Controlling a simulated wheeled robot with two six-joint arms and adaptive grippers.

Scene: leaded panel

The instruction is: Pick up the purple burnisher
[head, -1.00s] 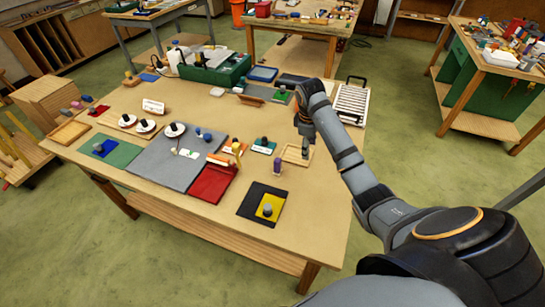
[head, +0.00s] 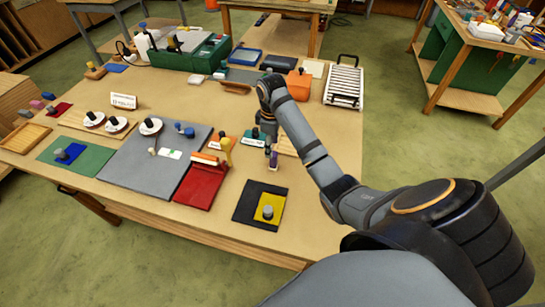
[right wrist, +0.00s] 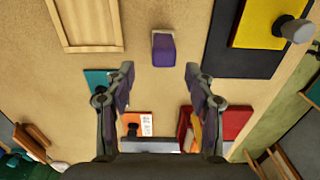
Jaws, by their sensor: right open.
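The purple burnisher (head: 274,161) stands on the bare wood of the table, behind the black mat. In the right wrist view its purple block-like end (right wrist: 163,50) lies just beyond the fingertips, roughly centred between them. My right gripper (head: 270,143) is open and empty, pointing down close to the burnisher and partly overlapping it in the head view. In the right wrist view the two fingers (right wrist: 160,75) are spread wide with a gap around the burnisher's line. I cannot tell the exact height between them. My left gripper is not in view.
A wooden tray (right wrist: 85,46) lies beside the burnisher. The black mat (head: 244,204) holds a yellow pad with a grey knob. Bare table surrounds the burnisher.

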